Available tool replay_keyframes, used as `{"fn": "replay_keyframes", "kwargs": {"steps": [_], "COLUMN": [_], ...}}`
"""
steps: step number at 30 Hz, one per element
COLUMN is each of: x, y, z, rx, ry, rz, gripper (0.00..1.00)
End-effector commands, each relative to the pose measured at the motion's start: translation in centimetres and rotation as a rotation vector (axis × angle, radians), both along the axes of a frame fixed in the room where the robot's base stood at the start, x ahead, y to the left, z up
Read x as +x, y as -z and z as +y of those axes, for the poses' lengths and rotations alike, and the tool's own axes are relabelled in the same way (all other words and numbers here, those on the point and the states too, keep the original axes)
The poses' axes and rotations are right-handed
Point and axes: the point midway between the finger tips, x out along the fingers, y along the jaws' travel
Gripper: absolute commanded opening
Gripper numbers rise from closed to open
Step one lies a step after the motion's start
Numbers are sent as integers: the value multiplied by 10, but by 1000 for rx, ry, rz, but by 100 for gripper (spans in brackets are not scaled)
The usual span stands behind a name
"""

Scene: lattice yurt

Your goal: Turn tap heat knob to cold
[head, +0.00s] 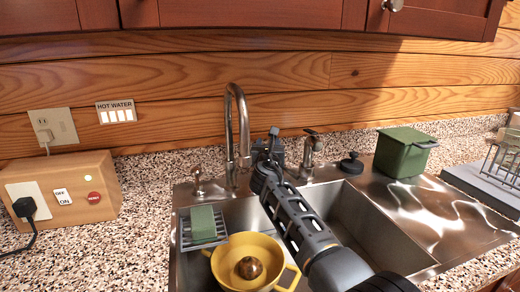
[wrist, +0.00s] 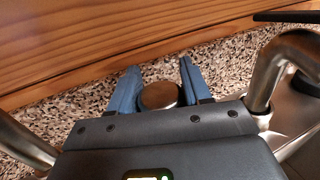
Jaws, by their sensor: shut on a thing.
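My gripper (head: 272,140) is behind the sink, just right of the tall curved metal tap (head: 238,120). In the wrist view its two blue fingers (wrist: 158,92) are on either side of a round metal knob (wrist: 160,96), shut on it. In the head view the gripper hides this knob. Another metal handle (head: 198,182) stands left of the tap. A metal fitting with a spout (head: 312,148) stands right of the gripper. I cannot tell from these views which way the knob is set.
A yellow pot (head: 228,270) and a rack with a green sponge (head: 203,225) are in the left basin. A green lidded pot (head: 402,155) and a black stopper (head: 350,163) are on the right. A wooden box with switches (head: 95,165) stands left, below a "HOT WATER" label (head: 117,111).

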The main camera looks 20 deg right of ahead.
Motion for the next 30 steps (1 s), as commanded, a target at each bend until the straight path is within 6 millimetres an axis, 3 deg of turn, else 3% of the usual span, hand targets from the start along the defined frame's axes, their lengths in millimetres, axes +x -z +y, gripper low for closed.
{"fn": "replay_keyframes", "kwargs": {"steps": [4, 21, 22, 28, 30], "x": [4, 6, 6, 6, 6], "y": [-1, 1, 1, 1, 0], "z": [-11, -11, -11, -11, -11], "rx": [-1, -1, -1, -1, -1], "ry": [-44, -87, -87, -87, -87], "rz": [3, 1, 1, 1, 0], "gripper": [0, 0, 49, 68, 69]}}
